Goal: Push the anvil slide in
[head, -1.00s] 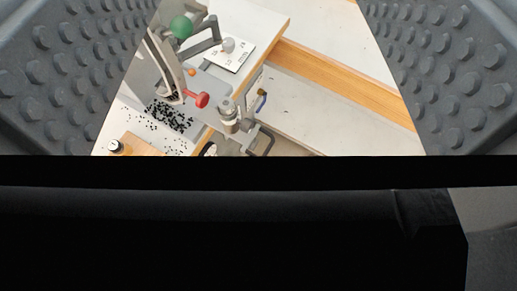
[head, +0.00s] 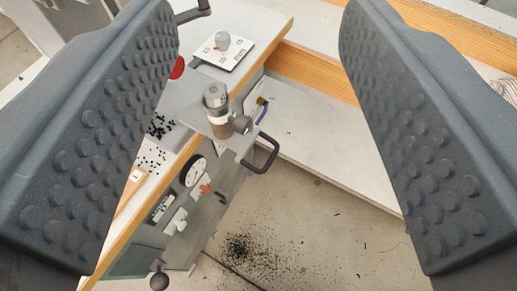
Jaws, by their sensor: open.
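The anvil slide (head: 203,118) is a grey plate with a metal cylinder, the anvil (head: 217,104), standing on it. A black bow handle (head: 262,156) sticks out from its front, past the bench edge and over the floor. My gripper (head: 262,140) is open, with one studded jaw at the left and one at the right of the head view. The slide's handle and the anvil show in the gap between the jaws, and nothing is held. The left jaw hides part of the press and the bench. I cannot tell how far the jaws are from the handle.
A dial plate (head: 223,50) with a grey knob sits on the bench top. A red knob (head: 177,68) is partly behind the left jaw. A round gauge (head: 194,171) and a black ball knob (head: 159,281) are on the front. Black bits lie on the bench and floor (head: 285,225).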

